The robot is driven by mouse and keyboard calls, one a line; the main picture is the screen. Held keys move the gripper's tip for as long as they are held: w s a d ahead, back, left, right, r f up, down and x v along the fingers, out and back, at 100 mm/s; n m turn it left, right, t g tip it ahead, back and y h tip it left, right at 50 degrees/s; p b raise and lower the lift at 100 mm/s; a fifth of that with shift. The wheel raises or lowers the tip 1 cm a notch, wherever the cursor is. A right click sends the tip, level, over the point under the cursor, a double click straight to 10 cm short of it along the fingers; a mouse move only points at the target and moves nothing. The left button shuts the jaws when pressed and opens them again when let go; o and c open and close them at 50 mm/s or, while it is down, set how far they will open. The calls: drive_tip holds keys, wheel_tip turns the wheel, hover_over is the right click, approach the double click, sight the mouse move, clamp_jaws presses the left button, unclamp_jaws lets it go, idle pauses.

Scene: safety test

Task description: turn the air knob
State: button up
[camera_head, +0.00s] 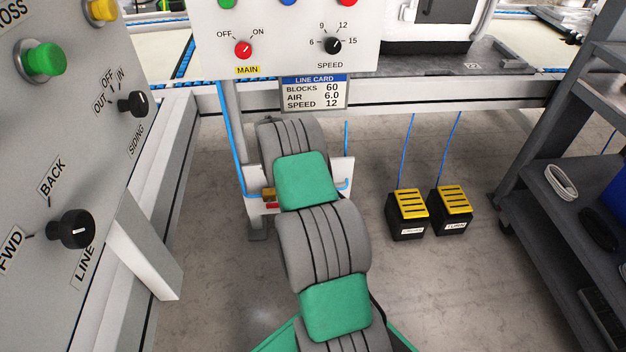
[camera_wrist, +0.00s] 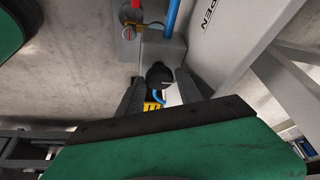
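A round black knob (camera_wrist: 160,75), likely the air knob, shows in the wrist view between and just beyond my fingertips; no label on it is readable. My gripper (camera_wrist: 160,83) is open, with a finger on each side of the knob and a visible gap on both sides. I cannot tell how deep the knob sits between the fingers. In the head view my arm hides the gripper and the knob in front of a small white panel (camera_head: 343,172). The line card (camera_head: 314,94) reads blocks 60, air 6.0, speed 12.
A red-handled part (camera_wrist: 135,4) and a blue hose (camera_wrist: 173,15) are close above the knob. A control panel (camera_head: 60,140) stands at left, a grey shelf (camera_head: 560,190) at right. Two yellow-topped black pedals (camera_head: 409,205) (camera_head: 452,201) are on the floor.

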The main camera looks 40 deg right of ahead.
drive_tip(key=p+v, duration=0.3)
drive_tip(key=v, duration=0.4)
drive_tip(key=shift+a+r, duration=0.2)
drive_tip(key=shift+r, duration=0.15)
